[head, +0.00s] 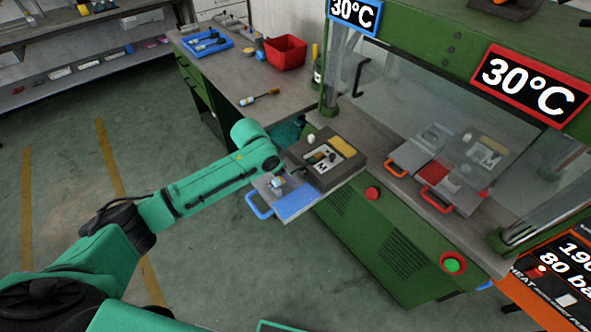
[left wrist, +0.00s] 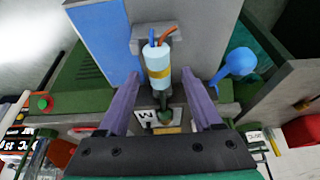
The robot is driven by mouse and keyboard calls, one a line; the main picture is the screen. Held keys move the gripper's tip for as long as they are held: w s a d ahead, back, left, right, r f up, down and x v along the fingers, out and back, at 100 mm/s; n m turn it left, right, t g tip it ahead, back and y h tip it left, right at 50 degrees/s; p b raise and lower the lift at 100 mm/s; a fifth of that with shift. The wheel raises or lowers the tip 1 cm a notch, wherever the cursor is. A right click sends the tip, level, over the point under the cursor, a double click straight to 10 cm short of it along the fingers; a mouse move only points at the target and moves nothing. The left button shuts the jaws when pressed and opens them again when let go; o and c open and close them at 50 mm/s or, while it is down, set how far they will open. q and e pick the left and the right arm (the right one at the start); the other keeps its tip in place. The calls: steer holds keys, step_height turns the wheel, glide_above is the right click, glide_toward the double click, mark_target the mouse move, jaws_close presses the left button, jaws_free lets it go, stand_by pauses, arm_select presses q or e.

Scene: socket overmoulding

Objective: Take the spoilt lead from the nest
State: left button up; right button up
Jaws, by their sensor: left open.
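My right gripper is not in view.
A dark mould block marked M (head: 345,147) sits right behind the blue-handled tray. The green press (head: 385,245) has a clear guard and orange and red handled trays inside. The left bench holds a red bin (head: 286,52), a blue tray (head: 205,44) and a loose lead (head: 260,97).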

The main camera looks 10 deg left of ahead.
arm_select(q)
jaws_close()
steer(key=shift+r, duration=0.1)
